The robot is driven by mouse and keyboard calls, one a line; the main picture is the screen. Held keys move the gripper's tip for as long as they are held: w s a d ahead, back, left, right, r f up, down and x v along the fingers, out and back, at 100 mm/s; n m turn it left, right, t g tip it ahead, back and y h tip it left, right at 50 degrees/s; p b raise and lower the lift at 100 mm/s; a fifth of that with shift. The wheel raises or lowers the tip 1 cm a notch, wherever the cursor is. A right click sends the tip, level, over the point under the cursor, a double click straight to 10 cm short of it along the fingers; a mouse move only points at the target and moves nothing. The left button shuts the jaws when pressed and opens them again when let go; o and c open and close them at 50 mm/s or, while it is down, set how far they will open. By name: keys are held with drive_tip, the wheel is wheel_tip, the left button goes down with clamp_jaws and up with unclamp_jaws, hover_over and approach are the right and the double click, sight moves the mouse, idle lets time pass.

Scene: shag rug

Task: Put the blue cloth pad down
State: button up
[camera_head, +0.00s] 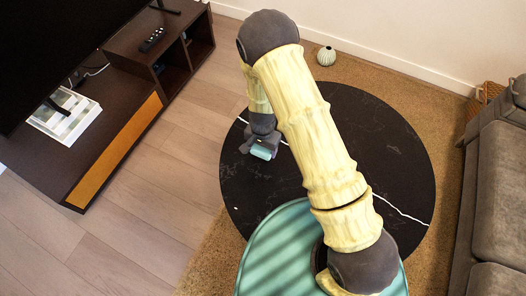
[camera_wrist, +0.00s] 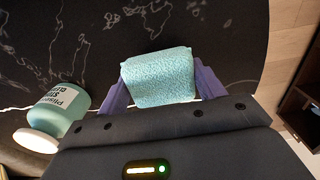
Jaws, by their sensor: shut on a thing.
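The blue cloth pad (camera_wrist: 158,78) is a light blue, textured block between the two purple fingers of my gripper (camera_wrist: 160,88) in the wrist view. My gripper is shut on it. In the head view the pad (camera_head: 262,152) shows as a small pale blue patch at the end of my gripper (camera_head: 264,146), over the left part of the round black table (camera_head: 240,185). The dark, veined table top (camera_wrist: 225,30) fills most of the wrist view behind the pad. I cannot tell whether the pad touches it.
A dark TV cabinet (camera_head: 120,110) with a remote (camera_head: 153,39) is at left. A grey sofa (camera_head: 497,170) is at right. A small vase (camera_head: 326,56) stands behind the table. The table's left part looks clear.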

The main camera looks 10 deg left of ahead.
sight(263, 153)
wheel_tip(263, 153, down, 3)
drive_tip(key=shift+w+r+b, duration=0.1)
drive_tip(key=shift+b, duration=0.25)
drive_tip(key=shift+f, duration=0.35)
drive_tip(key=shift+a, duration=0.1)
drive_tip(key=shift+f, duration=0.15)
drive_tip(key=o, duration=1)
wheel_tip(263, 153, up, 12)
drive_tip(key=p, duration=0.3)
drive_tip(key=shift+r, duration=0.2)
